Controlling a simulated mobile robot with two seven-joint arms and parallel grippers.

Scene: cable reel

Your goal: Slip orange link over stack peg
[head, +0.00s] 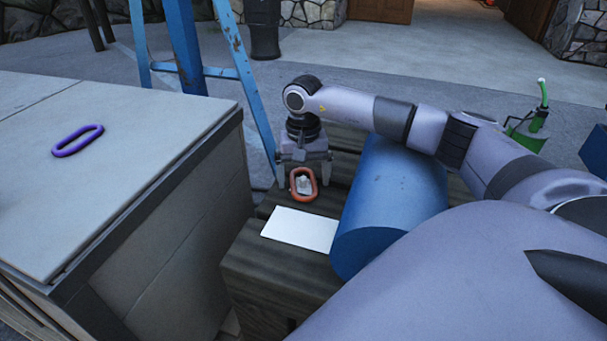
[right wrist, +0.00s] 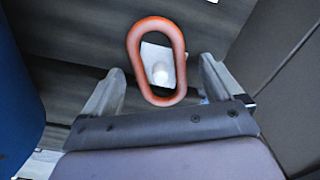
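The orange link (head: 293,190) is an oval ring below my right gripper (head: 304,178). A whitish peg (head: 304,184) shows through its opening. In the right wrist view the orange link (right wrist: 134,62) lies between the spread fingers of the gripper (right wrist: 162,82), with gaps on both sides. A white square base and round peg top (right wrist: 160,73) show through the ring. I cannot tell how far down the peg the link sits, or whether it hangs above it. My left gripper is not in view.
A purple link (head: 62,151) lies on the pale crate top (head: 150,105) at left. A white card (head: 300,229) lies on dark planks (head: 265,275) in front of the gripper. A blue ladder (head: 250,95) is behind.

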